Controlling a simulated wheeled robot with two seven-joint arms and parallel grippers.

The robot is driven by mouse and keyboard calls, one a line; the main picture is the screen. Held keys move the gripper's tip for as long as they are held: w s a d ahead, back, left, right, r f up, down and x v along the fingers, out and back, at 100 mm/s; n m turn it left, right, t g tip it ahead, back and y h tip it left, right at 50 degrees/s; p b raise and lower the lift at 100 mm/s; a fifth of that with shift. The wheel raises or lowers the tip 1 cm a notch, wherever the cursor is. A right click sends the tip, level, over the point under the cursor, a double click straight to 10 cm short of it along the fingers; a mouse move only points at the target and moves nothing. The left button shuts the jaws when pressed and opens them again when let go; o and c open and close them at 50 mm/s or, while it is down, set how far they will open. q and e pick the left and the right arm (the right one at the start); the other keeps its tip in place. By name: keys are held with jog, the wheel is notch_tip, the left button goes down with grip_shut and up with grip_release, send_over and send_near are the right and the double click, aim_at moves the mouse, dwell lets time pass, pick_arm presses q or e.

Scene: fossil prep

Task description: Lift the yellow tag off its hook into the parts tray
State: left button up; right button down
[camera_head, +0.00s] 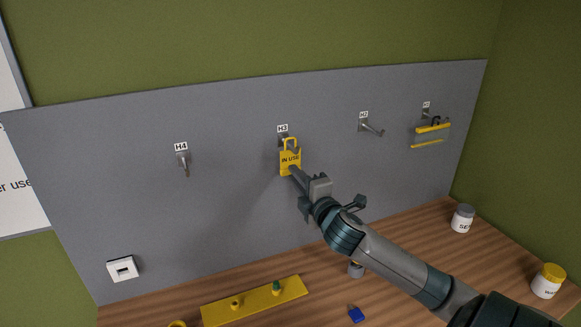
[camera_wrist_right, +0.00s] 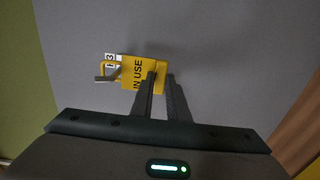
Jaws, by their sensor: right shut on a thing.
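The yellow tag (camera_head: 290,161) reads "IN USE" and has a loop at its top. It is at the hook labelled H3 (camera_head: 282,140) on the grey panel. My right gripper (camera_head: 293,170) is shut on the tag's lower part. In the right wrist view the tag (camera_wrist_right: 131,73) is partly behind the fingers (camera_wrist_right: 161,77), and its loop is at the hook (camera_wrist_right: 104,78). I cannot tell if the loop is still around the hook. I cannot make out the parts tray for sure. My left gripper is not in view.
Hooks H4 (camera_head: 184,163) and H2 (camera_head: 371,128) are bare. Yellow items (camera_head: 432,128) hang at the far right hook. On the wooden table are a yellow board (camera_head: 255,302) with pegs, a blue block (camera_head: 356,315) and jars (camera_head: 462,218) at right. A white socket (camera_head: 123,269) is lower left.

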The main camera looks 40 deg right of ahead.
jog(key=shift+s+r, duration=0.1)
jog(key=shift+r, duration=0.05)
jog(key=v, duration=0.5)
dwell(1.1)
dwell(0.3)
jog(key=shift+r, duration=2.5)
jog(key=shift+f, duration=0.1)
